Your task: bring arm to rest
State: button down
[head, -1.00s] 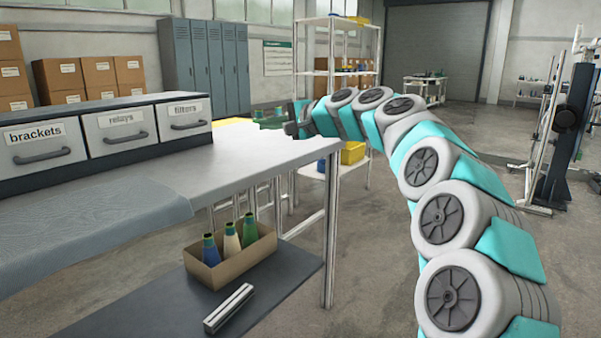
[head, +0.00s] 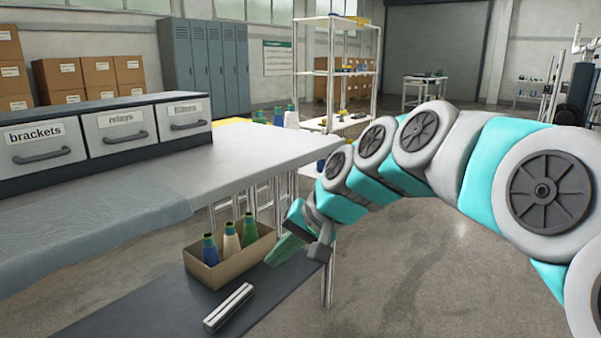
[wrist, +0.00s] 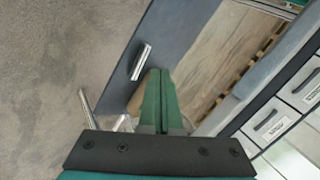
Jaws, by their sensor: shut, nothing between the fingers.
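My arm (head: 420,150) reaches in from the right in the head view, bent downward at its end. My gripper (head: 272,260) points down and left, just right of the cardboard box (head: 215,278) on the lower shelf, beside the table leg. Its green fingers are together with nothing held; they also show in the wrist view (wrist: 160,74), partly covering the box there. I cannot tell whether the fingers touch the box.
The workbench (head: 255,150) carries drawers labelled brackets, relays and filters (head: 125,130). The box holds three bottles (head: 230,242). A metal bar (head: 228,307) lies on the dark lower shelf (head: 150,315). Open floor (head: 420,285) lies right of the bench; a shelf rack (head: 340,70) stands behind.

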jog(key=s+d+f+g+h, duration=0.1)
jog(key=s+d+f+h, duration=0.1)
jog(key=s+d+f, duration=0.3)
jog(key=s+d+f+n+g+h, duration=0.1)
jog(key=s+d+f, duration=0.5)
jog(key=s, duration=0.8)
jog(key=s+d+f+g+h, duration=0.3)
jog(key=s+d+f, duration=0.3)
jog(key=s+d, duration=0.2)
jog(key=shift+s+f+h, duration=0.2)
jog(key=shift+s+h, duration=0.2)
jog(key=shift+s, duration=0.5)
